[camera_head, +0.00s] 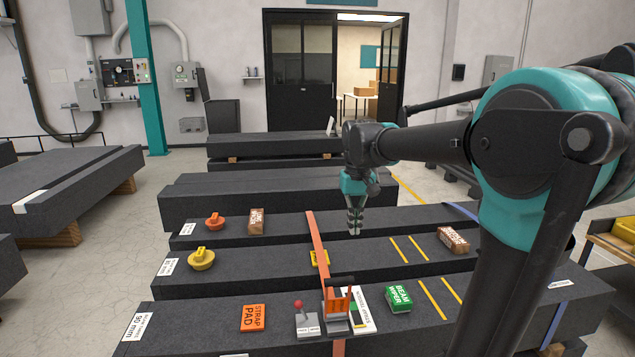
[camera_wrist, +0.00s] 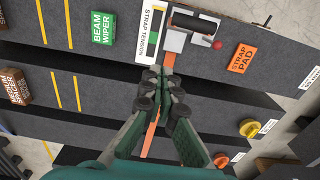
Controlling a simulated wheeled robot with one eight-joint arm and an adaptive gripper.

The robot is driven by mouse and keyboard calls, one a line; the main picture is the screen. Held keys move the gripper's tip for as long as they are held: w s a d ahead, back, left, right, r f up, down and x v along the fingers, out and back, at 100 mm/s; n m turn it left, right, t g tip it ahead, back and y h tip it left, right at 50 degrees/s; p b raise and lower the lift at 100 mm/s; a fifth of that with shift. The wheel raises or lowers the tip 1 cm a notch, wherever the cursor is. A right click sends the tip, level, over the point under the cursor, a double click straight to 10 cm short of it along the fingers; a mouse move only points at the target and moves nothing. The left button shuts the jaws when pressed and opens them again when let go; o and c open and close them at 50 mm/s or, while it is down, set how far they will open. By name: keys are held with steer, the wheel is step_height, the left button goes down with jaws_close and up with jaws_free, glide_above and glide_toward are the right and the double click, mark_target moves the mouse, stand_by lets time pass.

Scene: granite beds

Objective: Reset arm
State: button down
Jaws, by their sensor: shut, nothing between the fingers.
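My gripper (camera_head: 354,228) hangs pointing down above the dark granite beds, shut and empty. In the wrist view its fingers (camera_wrist: 166,78) are together over the orange strap (camera_wrist: 150,137). My arm reaches in from the right side.
On the nearest bed are an orange strap pad (camera_head: 253,317), a red-knobbed lever (camera_head: 306,320) and a green beam wiper box (camera_head: 398,298). Yellow (camera_head: 201,259) and orange (camera_head: 215,222) knobbed discs stand left. Wooden blocks (camera_head: 453,240) lie farther back. Floor (camera_head: 70,300) is clear at left.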

steer(key=s+d+f+t, duration=0.1)
steer(key=s+d+f, duration=0.2)
steer(key=s+f, duration=0.2)
steer(key=s+d+f+m+t, duration=0.1)
steer(key=s+d+f, duration=0.2)
steer(key=s+f, duration=0.3)
steer(key=s+d+f+t, duration=0.2)
steer(key=s+f, duration=0.4)
steer(key=f, duration=0.4)
steer(key=shift+s+d, duration=0.15)
steer(key=shift+d, duration=0.45)
